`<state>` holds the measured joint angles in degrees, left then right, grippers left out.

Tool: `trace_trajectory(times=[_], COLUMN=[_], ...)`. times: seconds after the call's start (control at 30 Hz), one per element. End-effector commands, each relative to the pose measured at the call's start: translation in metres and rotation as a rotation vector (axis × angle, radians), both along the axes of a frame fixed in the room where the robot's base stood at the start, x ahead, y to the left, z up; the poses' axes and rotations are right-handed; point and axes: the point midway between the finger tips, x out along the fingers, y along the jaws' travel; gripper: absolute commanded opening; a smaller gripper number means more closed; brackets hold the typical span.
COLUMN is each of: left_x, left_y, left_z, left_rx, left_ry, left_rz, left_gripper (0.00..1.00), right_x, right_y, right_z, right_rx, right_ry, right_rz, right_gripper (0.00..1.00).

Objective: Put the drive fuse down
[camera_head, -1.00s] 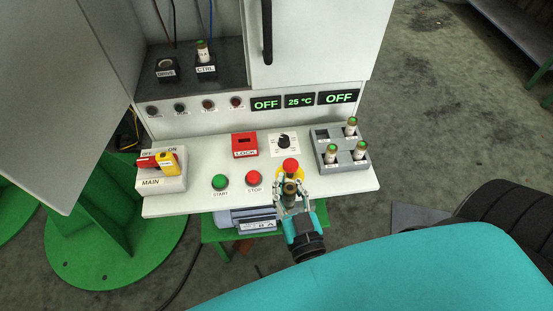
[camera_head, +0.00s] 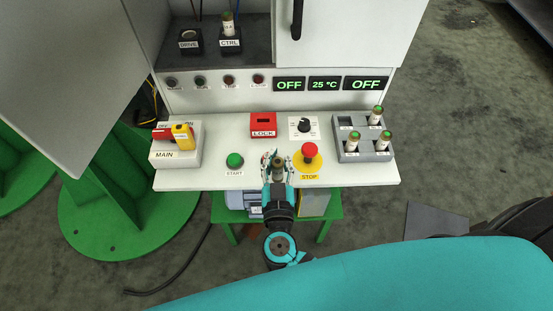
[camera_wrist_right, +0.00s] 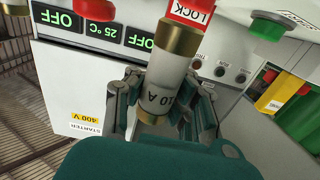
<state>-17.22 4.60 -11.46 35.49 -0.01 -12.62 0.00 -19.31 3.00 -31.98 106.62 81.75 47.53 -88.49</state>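My right gripper (camera_head: 277,160) is shut on a fuse (camera_wrist_right: 165,85) and holds it above the front part of the panel. The fuse has brass end caps and a pale body with a partly visible "0 A" label. It also shows between the fingers in the head view (camera_head: 278,164), roughly upright. A grey fuse tray (camera_head: 349,157) on the panel's right holds several green-topped fuses; its back-left slot looks empty. The black DRIVE holder (camera_head: 189,43) in the cabinet recess has no fuse in it. My left gripper is out of view.
The CTRL holder (camera_head: 230,41) bears a fuse (camera_head: 228,24). A green START button (camera_head: 235,160) is left of my right gripper, a red mushroom button (camera_head: 310,149) right. The red LOCK block (camera_head: 263,123), dial (camera_head: 304,126) and MAIN switch (camera_head: 175,157) stand on the panel.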

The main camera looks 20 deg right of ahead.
Motion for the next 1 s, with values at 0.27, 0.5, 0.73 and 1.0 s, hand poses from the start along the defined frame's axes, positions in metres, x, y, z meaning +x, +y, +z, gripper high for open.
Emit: trace_trajectory(times=[0.27,0.5,0.73,1.0], left_x=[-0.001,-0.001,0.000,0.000], left_y=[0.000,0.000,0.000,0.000], left_z=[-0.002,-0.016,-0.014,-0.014], left_rx=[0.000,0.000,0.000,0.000], left_ry=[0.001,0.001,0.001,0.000], left_rz=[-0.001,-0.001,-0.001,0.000], left_gripper=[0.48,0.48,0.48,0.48], right_x=[0.021,0.019,0.018,0.018], right_y=[-0.007,-0.006,-0.006,-0.006], right_z=[-0.005,-0.038,-0.037,-0.040], right_rx=[-0.002,-0.001,0.000,0.000], right_ry=[0.000,0.000,0.000,0.001], right_rz=[0.001,0.001,0.001,0.000], right_gripper=[0.00,0.00,0.00,0.22])
